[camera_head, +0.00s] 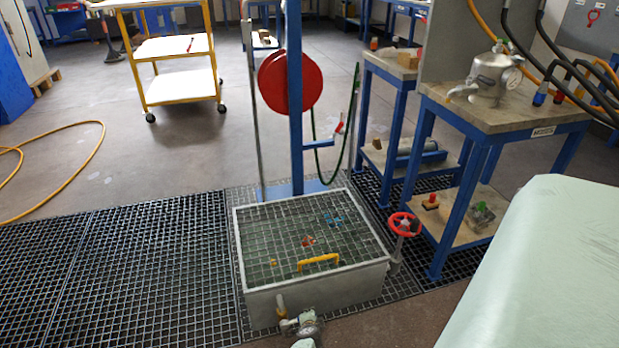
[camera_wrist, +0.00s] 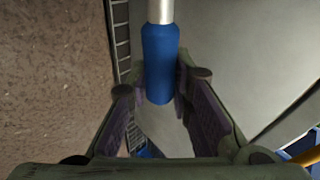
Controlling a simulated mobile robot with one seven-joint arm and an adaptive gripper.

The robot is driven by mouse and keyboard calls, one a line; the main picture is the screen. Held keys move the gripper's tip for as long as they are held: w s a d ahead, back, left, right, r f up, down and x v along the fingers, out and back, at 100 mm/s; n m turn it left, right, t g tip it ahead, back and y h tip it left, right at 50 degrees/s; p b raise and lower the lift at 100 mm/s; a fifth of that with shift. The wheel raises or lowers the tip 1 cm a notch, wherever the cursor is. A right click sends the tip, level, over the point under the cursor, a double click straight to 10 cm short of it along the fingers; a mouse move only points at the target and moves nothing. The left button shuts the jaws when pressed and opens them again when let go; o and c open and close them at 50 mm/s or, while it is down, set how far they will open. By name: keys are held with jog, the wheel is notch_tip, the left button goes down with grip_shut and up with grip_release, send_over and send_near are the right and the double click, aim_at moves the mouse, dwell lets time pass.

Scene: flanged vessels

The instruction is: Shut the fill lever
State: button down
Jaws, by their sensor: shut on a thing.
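A lever with a blue sleeve (camera_wrist: 160,62) on a bare metal rod (camera_wrist: 160,10) shows in the wrist view. It runs down from the top edge of the picture. My gripper (camera_wrist: 163,88) has its two dark, padded fingers on either side of the lower end of the sleeve and is shut on it. The lever's pivot is out of view. In the head view, a metal fitting with a round dial (camera_head: 306,324) and a short yellow-tan upright part (camera_head: 280,305) sits at the front of a grating-topped tank (camera_head: 268,306). The blue sleeve and my gripper cannot be made out there.
A bench (camera_head: 540,112) with a metal vessel (camera_head: 493,78) stands at the right. A yellow hose (camera_head: 85,160) lies on the left floor. Grating floor left of the tank is clear.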

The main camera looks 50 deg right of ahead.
jog(key=shift+d+f+m+t+y+b, duration=0.1)
jog(key=shift+f+m+t+y+b, duration=0.2)
jog(key=shift+f+m+y+b, duration=0.25)
jog(key=shift+f, duration=0.1)
jog(key=c, duration=1.4)
grip_release()
jog(key=shift+f, duration=0.1)
